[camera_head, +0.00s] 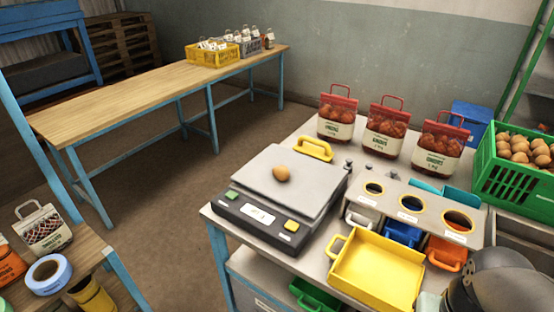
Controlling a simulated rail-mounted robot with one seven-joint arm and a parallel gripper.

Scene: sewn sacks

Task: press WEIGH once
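A scale (290,180) with a flat grey top plate stands at the near left part of the grey bench. A single brown round potato or onion (281,173) rests on its plate. The scale's dark front panel has a green button (232,195) at left, a pale display (258,214) in the middle and a yellow button (291,225) at right. The lettering is too small to read, so I cannot tell which button is WEIGH. A dark rounded part at the lower right looks like my arm; my gripper's fingers do not show.
A yellow tray (378,272) and a sorting block with three round holes (411,203) stand right of the scale. Several red net sacks (387,128) stand behind. A green crate (517,184) of potatoes or onions is at far right. A yellow handle (314,148) lies behind the scale.

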